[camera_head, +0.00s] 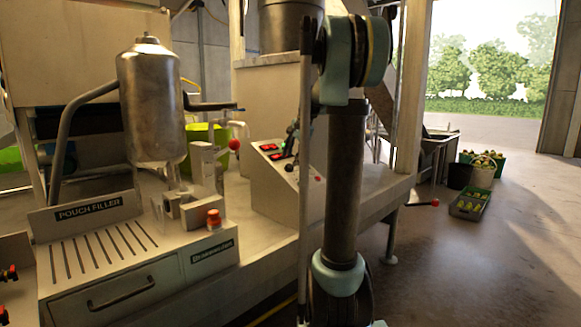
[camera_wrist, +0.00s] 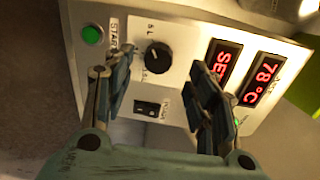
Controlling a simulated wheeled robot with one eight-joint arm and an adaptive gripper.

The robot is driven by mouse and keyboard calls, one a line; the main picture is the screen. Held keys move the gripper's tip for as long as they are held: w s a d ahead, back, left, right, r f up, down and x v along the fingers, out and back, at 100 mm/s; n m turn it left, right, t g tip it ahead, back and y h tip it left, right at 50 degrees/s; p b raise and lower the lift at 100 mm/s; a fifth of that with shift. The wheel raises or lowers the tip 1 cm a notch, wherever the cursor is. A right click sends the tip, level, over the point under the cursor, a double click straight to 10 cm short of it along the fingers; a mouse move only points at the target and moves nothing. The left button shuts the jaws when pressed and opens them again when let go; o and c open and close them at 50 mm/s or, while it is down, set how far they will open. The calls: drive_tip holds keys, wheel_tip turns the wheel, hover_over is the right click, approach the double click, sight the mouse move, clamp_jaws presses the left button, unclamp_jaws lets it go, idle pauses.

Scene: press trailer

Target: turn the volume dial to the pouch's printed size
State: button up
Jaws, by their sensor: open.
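The volume dial (camera_wrist: 157,57), a black round knob, is on the pale control panel in the wrist view. A litre mark, perhaps "5 L", is printed above it; other marks and the pointer direction are too blurred to read surely. My gripper (camera_wrist: 163,66) is open and empty, with one finger on each side of the dial in the picture. I cannot tell whether either finger touches it. In the head view the panel (camera_head: 262,185) is partly hidden by my arm, and the dial cannot be made out. No pouch with a readable printed size shows.
The pouch filler (camera_head: 90,213) stands left in the head view. A red-knobbed lever (camera_head: 234,144) is near the panel.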

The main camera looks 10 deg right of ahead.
sight(290, 165)
drive_tip(key=shift+x, duration=2.25)
